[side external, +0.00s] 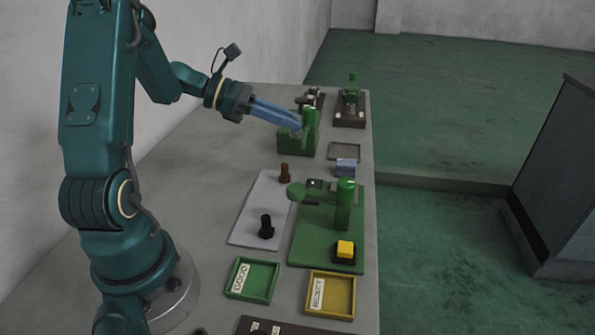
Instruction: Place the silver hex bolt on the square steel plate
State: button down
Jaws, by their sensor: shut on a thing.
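My gripper (290,121) has long blue fingers and reaches out over the table toward the small green machine (292,144) at the back. The fingers are shut on a small grey piece (297,131) at their tips, which looks like the silver hex bolt. Its head and shank are too small to tell apart, and I cannot tell whether it touches the green machine. A small square grey plate or frame (345,151) lies right of that machine, near the table's right edge. I cannot tell for certain whether it is the square steel plate.
A pale sheet (247,222) holds a brown bolt (285,172) and a black bolt (266,226). Beside it stands a larger green machine (344,205) with a yellow button (345,249). Green (234,290) and yellow (346,295) trays sit in front. The table's left side is clear.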

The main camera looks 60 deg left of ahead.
jog(key=w+d+f, duration=0.2)
jog(key=d, duration=0.1)
jog(key=w+d+f, duration=0.2)
jog(key=d, duration=0.1)
jog(key=w+d+f, duration=0.2)
jog(key=d+f, duration=0.1)
jog(key=shift+d, duration=0.2)
jog(key=shift+f, duration=2)
jog(key=c, duration=0.8)
grip_release()
jog(key=shift+f, duration=0.1)
